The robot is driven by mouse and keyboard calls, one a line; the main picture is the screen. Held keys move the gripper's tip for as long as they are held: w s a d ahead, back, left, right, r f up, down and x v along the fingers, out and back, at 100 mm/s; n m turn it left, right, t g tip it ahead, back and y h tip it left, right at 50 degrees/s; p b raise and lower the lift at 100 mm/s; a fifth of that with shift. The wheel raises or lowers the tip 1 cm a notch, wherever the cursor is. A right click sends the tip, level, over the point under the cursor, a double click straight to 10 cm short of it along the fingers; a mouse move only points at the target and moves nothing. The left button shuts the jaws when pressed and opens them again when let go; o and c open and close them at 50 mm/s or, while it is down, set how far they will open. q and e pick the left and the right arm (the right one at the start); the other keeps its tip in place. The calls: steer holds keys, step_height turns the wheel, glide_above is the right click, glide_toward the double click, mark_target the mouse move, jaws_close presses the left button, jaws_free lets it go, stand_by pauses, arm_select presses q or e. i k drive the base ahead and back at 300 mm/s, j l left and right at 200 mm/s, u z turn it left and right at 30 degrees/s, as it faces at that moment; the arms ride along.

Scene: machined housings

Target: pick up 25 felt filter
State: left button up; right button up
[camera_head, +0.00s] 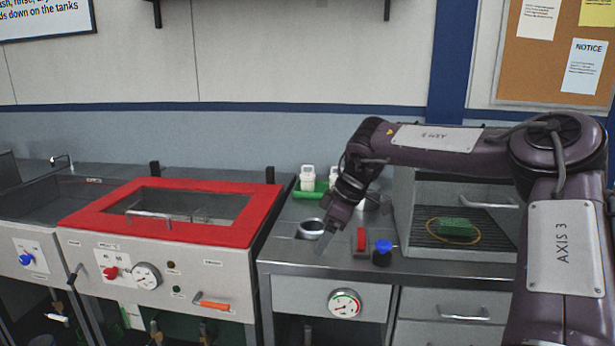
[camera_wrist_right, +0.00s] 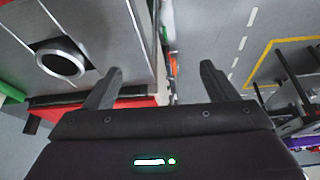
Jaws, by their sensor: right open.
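No thing in view can be made out for certain as the felt filter. A round metal ring with a dark opening (camera_head: 306,236) sits in the steel counter; it also shows at the left of the right wrist view (camera_wrist_right: 80,62). My right gripper (camera_head: 322,240) points down above the counter's front, just right of the ring. In the right wrist view its two fingers (camera_wrist_right: 157,82) are apart with nothing between them. A green block (camera_head: 456,228) lies inside a clear-fronted cabinet at the right. My left gripper is not in view.
A red-framed tank (camera_head: 240,228) stands left of the counter. White bottles (camera_head: 307,178) in a green tray are at the back. A red block (camera_head: 361,240) and a blue-capped dark bottle (camera_head: 382,253) stand right of my gripper, before the cabinet (camera_head: 405,215).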

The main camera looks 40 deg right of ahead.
mark_target(308, 179)
steer(key=i+l, duration=0.4)
steer(key=l, duration=0.2)
steer(key=i+l, duration=0.85)
steer(key=l, duration=0.3)
